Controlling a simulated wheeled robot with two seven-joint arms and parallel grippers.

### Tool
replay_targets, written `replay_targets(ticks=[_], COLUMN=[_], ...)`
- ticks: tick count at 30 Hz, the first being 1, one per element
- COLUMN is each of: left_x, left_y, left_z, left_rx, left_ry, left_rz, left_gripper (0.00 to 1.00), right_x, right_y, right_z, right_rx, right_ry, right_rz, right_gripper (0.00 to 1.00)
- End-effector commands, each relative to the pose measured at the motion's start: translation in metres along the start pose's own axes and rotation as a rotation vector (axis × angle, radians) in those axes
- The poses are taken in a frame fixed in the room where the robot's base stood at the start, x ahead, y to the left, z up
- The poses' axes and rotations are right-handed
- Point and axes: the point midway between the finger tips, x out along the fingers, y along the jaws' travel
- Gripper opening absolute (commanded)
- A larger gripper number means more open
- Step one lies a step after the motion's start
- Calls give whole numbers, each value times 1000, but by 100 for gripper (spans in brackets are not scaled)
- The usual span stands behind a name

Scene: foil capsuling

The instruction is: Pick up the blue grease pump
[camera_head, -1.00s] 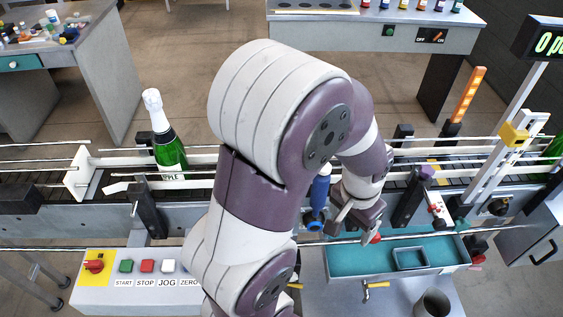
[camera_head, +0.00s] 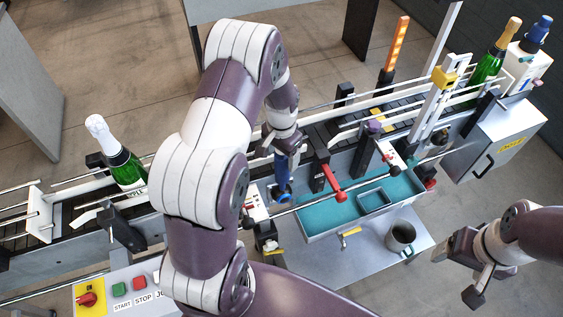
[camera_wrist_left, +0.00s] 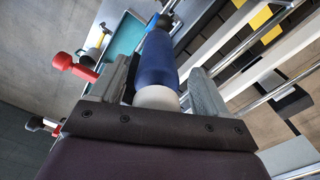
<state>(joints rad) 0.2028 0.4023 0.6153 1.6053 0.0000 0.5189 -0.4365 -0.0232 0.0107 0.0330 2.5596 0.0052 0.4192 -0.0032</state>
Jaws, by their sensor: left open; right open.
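The blue grease pump (camera_head: 282,172) stands roughly upright at the front side of the conveyor, its top end by my left gripper. My left gripper (camera_head: 278,148) is at the pump's upper part, partly hidden by its own wrist. In the left wrist view the pump (camera_wrist_left: 156,62), blue with a pale end, lies between the two open fingers (camera_wrist_left: 160,92). I cannot tell whether either finger touches it. My right gripper (camera_head: 463,270) is open and empty at the lower right, beyond the grey side table and away from the pump.
A red-handled lever (camera_head: 333,183) stands close right of the pump. A teal tray (camera_head: 330,213) lies in front of the conveyor, with a grey cup (camera_head: 400,236) on the table beside it. A green bottle (camera_head: 121,165) stands on the conveyor at left.

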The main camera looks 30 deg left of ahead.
Motion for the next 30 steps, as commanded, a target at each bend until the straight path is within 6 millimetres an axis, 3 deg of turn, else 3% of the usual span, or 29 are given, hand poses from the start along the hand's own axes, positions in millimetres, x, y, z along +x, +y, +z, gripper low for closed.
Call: replay_targets(ticks=[8,15,24,30], left_x=[8,7,4,-36], left_y=[0,0,0,-1], left_z=[0,0,-1,-2], left_rx=[0,0,0,0], left_ry=[0,0,3,8], left_rz=[0,0,-1,-4], left_gripper=[76,0,0,0], right_x=[-1,-1,1,18], right_y=[0,0,0,0], right_z=[0,0,0,2], right_rx=[0,0,0,0], right_ry=[-1,-1,-1,-1], right_rz=[0,0,0,0], right_gripper=[79,79,79,79])
